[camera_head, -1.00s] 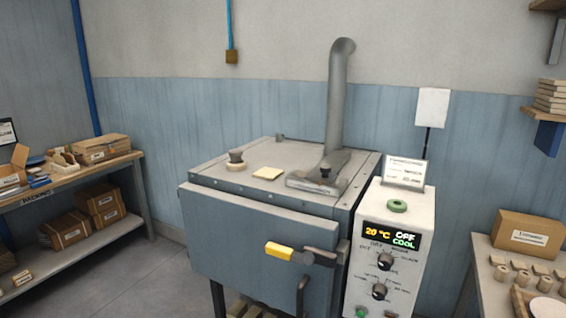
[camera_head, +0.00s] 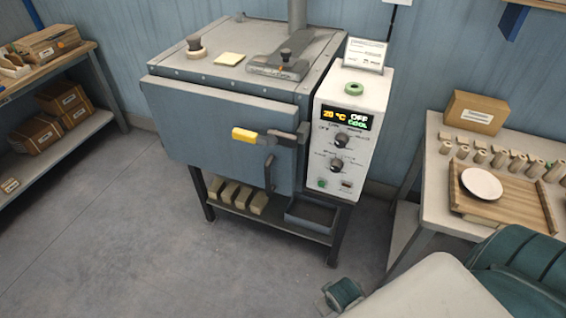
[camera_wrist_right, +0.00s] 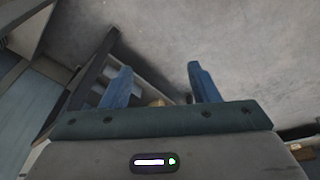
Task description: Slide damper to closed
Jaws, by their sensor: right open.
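The damper slide (camera_head: 284,69) is a grey metal plate with a dark upright knob (camera_head: 286,55). It lies on top of the grey-blue dryer (camera_head: 225,115), at the foot of the flue pipe (camera_head: 297,14). Its exact slide position is hard to tell. My right gripper (camera_wrist_right: 160,72) shows in its wrist view with two blue fingers apart and nothing between them. It faces the floor and a dark frame, away from the damper. My left gripper is not in view.
The dryer's front has a yellow-ended handle (camera_head: 250,135). A white control box (camera_head: 350,150) stands at its right side, reading 20 °C, OFF, COOL. A table (camera_head: 432,165) with a wooden tray is at right, shelves (camera_head: 75,135) at left. The floor in front is mostly clear.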

